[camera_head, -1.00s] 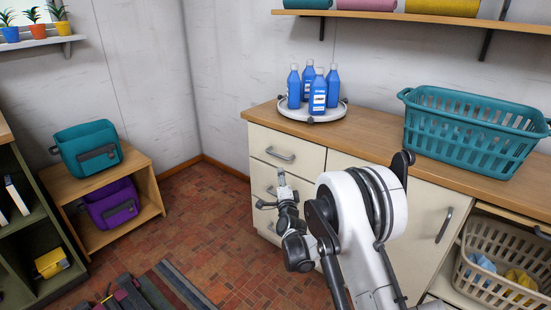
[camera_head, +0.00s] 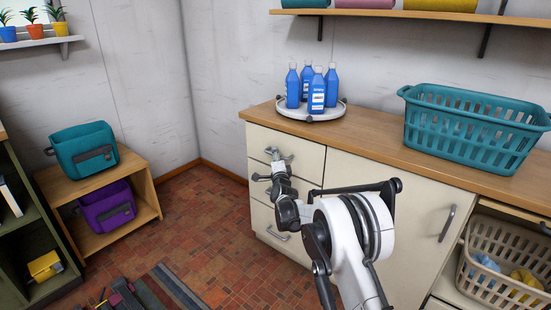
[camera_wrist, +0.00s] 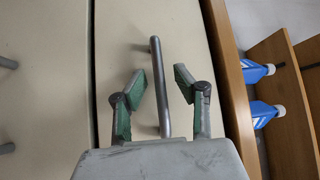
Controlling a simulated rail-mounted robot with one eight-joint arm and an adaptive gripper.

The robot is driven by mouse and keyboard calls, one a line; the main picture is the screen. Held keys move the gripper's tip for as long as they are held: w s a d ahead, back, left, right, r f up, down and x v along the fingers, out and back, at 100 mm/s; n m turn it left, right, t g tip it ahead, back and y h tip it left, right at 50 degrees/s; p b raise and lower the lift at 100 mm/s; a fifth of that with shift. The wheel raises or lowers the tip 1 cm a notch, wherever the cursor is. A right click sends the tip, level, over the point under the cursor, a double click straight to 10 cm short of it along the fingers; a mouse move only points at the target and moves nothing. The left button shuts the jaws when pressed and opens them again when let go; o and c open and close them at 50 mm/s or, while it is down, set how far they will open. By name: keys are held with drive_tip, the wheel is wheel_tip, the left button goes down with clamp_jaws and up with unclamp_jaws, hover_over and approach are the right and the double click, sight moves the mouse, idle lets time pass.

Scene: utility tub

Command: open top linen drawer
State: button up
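The top drawer (camera_head: 307,158) is the cream front just under the countertop, and it looks closed. My gripper (camera_head: 277,157) is in front of it and partly hides its handle in the head view. In the wrist view the grey bar handle (camera_wrist: 157,100) runs between the two green-padded fingers of my gripper (camera_wrist: 160,80). The fingers are open, one on each side of the bar, with a gap visible on both sides. Depth between the fingertips and the drawer front is hard to judge.
The wooden countertop (camera_head: 370,137) holds a round tray (camera_head: 312,115) with several blue bottles and a teal basket (camera_head: 470,125). Lower drawers are below, and a cupboard door (camera_head: 400,215) is at right.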

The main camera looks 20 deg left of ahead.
drive_tip(key=shift+w, duration=0.1)
drive_tip(key=shift+c, duration=0.2)
clamp_jaws()
